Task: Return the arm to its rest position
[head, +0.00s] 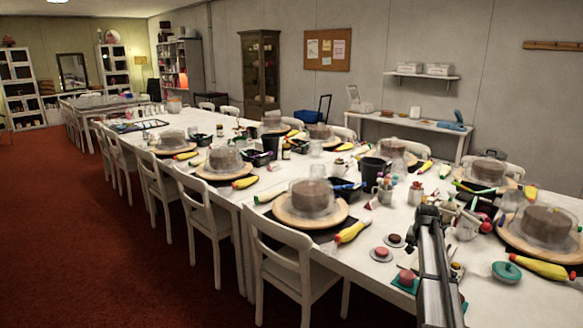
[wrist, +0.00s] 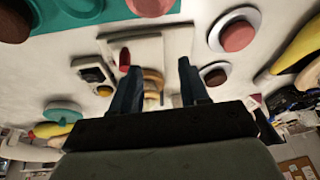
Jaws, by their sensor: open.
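My gripper (wrist: 160,92) shows in the wrist view with its two dark fingers apart and nothing between them. Beyond the fingers are the white table top and a small pale board with little items on it. In the head view my arm reaches in from the lower right over the long table (head: 215,226). My gripper (head: 432,212) is at the arm's far end, above the table among small cakes and cups; its fingertips are hard to make out there.
Cakes under clear domes stand on wooden turntables (head: 280,210) along the table. Yellow piping bags (head: 353,232) lie beside them. Small cakes on plates (head: 381,254) and a teal lidded dish (head: 507,272) are near my arm. White chairs (head: 290,262) line the left side; red floor is clear there.

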